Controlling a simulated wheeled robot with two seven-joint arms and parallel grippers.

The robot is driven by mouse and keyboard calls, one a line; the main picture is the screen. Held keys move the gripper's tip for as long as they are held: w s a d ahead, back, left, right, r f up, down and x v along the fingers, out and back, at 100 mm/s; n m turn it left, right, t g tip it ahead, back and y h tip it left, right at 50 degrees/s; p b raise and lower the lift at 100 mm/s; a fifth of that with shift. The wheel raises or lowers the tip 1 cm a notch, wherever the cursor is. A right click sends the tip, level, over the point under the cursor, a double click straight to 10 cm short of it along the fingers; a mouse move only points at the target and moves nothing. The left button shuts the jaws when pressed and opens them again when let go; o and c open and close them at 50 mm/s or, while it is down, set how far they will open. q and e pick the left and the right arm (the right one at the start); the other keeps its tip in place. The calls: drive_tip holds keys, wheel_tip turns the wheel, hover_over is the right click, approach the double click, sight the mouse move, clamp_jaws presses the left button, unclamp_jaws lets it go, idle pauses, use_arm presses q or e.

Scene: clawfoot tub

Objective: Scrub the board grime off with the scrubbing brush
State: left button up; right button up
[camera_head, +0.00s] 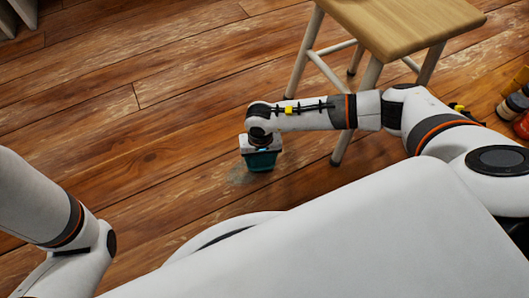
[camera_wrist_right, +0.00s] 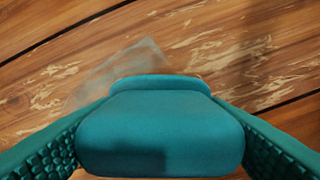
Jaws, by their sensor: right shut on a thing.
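The scrubbing brush (camera_wrist_right: 160,130) is a smooth teal block between the textured teal fingers of my right gripper (camera_head: 261,160), which is shut on it. In the head view the gripper points down low over the floor, and brush and fingers are hard to tell apart. The board grime (camera_head: 240,173) is a faint greyish patch on the wooden floor, just left of and below the gripper. It also shows in the right wrist view (camera_wrist_right: 118,72), beyond the brush's far edge, partly hidden by it. Contact between brush and floor cannot be told. My left gripper is out of view.
A wooden stool (camera_head: 405,25) with pale legs stands right of and behind the gripper, one leg close to my right forearm. Several bottles (camera_head: 514,102) stand at the right edge. The worn plank floor (camera_head: 130,110) left of the gripper is clear.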

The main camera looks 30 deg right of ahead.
drive_tip(key=shift+s+a, duration=0.1)
drive_tip(key=shift+a, duration=2.3)
drive_tip(key=shift+a+b, duration=0.55)
drive_tip(key=shift+a, duration=1.8)
drive_tip(key=shift+s, duration=0.1)
drive_tip(key=shift+a+b, duration=0.6)
drive_tip(key=shift+a, duration=1.75)
